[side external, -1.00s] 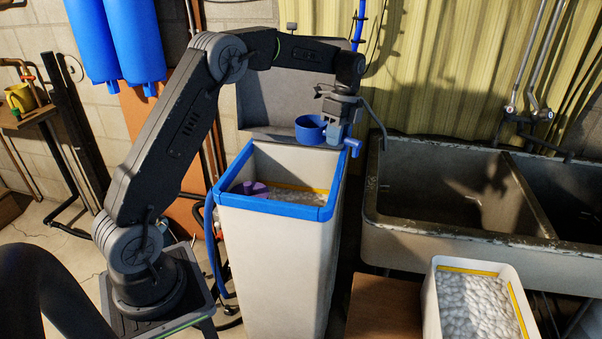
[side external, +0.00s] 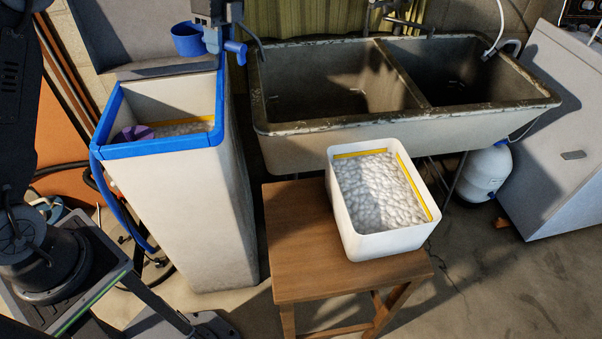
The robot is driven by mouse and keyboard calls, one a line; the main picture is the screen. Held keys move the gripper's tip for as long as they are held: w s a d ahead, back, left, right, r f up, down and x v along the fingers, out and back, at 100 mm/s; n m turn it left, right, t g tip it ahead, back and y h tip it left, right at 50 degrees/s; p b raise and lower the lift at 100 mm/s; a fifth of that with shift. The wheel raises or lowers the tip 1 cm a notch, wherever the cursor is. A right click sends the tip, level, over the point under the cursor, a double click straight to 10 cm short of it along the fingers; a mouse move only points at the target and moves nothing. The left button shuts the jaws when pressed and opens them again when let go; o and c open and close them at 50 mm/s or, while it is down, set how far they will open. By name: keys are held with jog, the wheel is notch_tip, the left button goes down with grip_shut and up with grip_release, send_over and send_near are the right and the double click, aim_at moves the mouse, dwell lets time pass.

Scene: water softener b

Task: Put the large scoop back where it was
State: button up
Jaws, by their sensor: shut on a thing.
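The large scoop is blue, with a round cup (side external: 187,41) and a short handle (side external: 236,49) pointing right. My gripper (side external: 213,38) is shut on the scoop between cup and handle, at the top of the view. It holds the scoop above the back right corner of the tall white softener tank, near its blue rim (side external: 160,149). The cup looks level; its inside is mostly hidden. The tank is open. White salt pellets (side external: 182,128) and a purple object (side external: 134,133) lie inside it.
A white tub (side external: 350,225) of white pellets with yellow strips stands on a wooden stool (side external: 295,240) right of the tank. A stone double sink (side external: 400,130) is behind. The tank's grey lid (side external: 135,40) stands raised at the back. A white jug (side external: 487,170) is on the floor.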

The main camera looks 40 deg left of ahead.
jog(key=s+d+m+y, duration=0.1)
jog(key=s+d+m, duration=0.35)
jog(key=d, duration=0.65)
jog(key=m, duration=0.5)
send_over(301, 250)
jog(key=shift+t+y, duration=0.3)
jog(key=shift+y, duration=0.1)
jog(key=f, duration=2.8)
jog(key=shift+w+d+f, duration=0.1)
jog(key=shift+w+d, duration=0.15)
jog(key=shift+f, duration=1.85)
jog(key=shift+f, duration=0.2)
jog(key=o, duration=0.9)
